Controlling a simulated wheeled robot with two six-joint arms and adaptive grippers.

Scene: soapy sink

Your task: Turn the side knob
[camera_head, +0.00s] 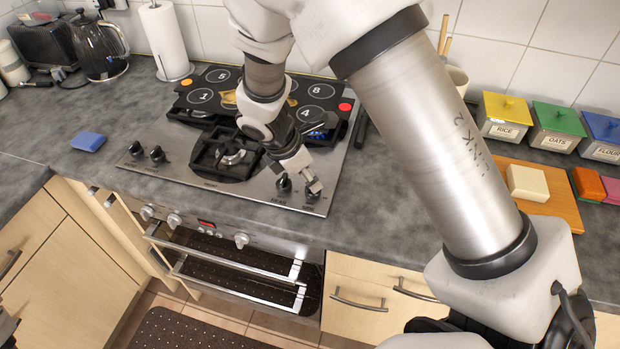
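The steel hob (185,140) is set in the grey counter. Two dark knobs stand at its front left, a left one (137,150) and one beside it (157,155). Two more stand at its front right, an inner one (283,185) and an outer one (312,194). My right gripper (312,181) reaches down over the front right corner, with its fingertips at the outer knob and partly covering it. I cannot tell whether the fingers touch or grip it. My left gripper does not show.
A black panel with numbered circles (218,76) lies at the hob's back. A blue glow (318,131) shows near a right burner. The oven (225,262) is below. A blue sponge (88,141) lies left; a wooden board (560,205) and labelled tubs (505,117) stand right.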

